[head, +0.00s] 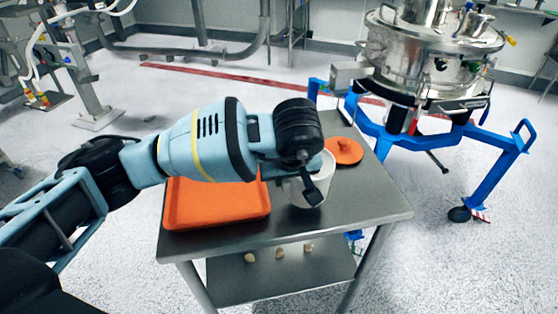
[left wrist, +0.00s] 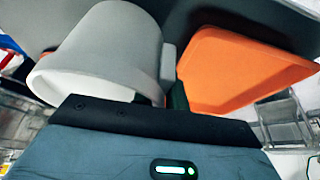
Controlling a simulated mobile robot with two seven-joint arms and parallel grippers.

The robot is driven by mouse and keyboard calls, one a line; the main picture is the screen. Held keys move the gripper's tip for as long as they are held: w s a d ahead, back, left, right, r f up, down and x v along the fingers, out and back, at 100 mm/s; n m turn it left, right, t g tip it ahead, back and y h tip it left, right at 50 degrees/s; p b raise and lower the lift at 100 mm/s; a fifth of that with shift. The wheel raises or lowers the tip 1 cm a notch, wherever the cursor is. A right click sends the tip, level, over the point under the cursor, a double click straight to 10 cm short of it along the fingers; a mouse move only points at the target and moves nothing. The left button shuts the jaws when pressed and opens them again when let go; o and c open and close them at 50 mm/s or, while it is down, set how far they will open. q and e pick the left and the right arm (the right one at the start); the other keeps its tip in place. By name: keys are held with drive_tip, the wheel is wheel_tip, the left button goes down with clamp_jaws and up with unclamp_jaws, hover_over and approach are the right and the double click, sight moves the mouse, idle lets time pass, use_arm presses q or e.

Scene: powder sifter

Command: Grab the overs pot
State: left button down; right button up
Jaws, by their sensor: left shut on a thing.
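The overs pot, a white round pot (head: 322,188), is over the right part of the steel table, partly hidden behind my left gripper (head: 306,176). It fills the left half of the left wrist view (left wrist: 105,50), with a small grey tab on its side. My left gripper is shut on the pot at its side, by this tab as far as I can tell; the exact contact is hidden. I cannot tell whether the pot's base touches the table. My right gripper is not in view.
An orange tray (head: 215,206) lies on the steel table (head: 370,208) left of the pot. An orange lid (head: 344,151) lies behind the pot. Several small pale objects (head: 279,253) lie on the lower shelf. The steel sifter (head: 425,55) on its blue frame (head: 485,165) stands behind right.

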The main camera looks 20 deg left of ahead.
use_arm(q)
drive_tip(key=s+d, duration=0.3)
drive_tip(key=s, duration=0.2)
drive_tip(key=shift+s+d+r, duration=0.2)
drive_tip(key=shift+s+r, duration=0.1)
drive_tip(key=shift+s, duration=0.05)
